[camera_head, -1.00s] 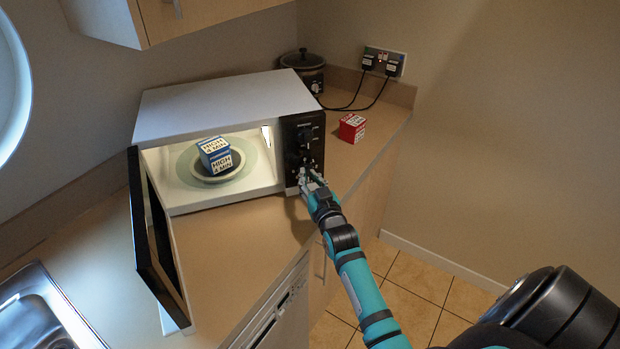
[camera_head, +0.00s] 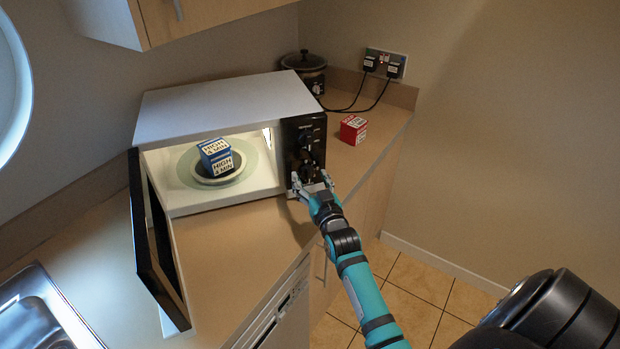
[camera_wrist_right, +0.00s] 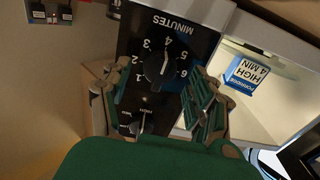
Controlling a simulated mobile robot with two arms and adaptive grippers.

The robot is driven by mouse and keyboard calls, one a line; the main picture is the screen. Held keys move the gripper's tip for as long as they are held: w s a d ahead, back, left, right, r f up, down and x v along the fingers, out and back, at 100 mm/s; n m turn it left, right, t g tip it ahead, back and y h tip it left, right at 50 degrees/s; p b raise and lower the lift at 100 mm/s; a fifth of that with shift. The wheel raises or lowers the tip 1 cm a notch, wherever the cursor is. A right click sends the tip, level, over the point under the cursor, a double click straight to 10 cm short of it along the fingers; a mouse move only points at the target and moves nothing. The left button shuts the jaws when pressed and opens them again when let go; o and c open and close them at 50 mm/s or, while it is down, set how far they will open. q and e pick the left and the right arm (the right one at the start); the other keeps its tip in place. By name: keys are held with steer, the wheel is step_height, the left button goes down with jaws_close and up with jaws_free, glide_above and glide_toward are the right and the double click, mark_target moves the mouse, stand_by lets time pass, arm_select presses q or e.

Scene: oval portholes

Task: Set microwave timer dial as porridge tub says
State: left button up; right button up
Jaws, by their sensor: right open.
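The porridge tub (camera_head: 221,160) is a blue and white box on the plate inside the open, lit microwave (camera_head: 225,105). Its label reads HIGH 4 MIN, and it also shows in the right wrist view (camera_wrist_right: 246,75). The timer dial (camera_wrist_right: 160,68) is a black knob marked MINUTES with numbers around it. Its white mark appears to point at 4. A second knob (camera_wrist_right: 141,121) sits on the same panel. My right gripper (camera_head: 313,182) is open in front of the panel, its fingers apart on either side of the timer dial. My left gripper is not in view.
The microwave door (camera_head: 155,240) stands wide open toward the front left. A red box (camera_head: 353,130) lies on the counter right of the microwave. A dark slow cooker (camera_head: 304,70) and wall sockets (camera_head: 385,63) are behind. A sink (camera_head: 35,315) is at lower left.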

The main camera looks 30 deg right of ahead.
steer(key=v, duration=1.1)
steer(key=shift+s, duration=0.1)
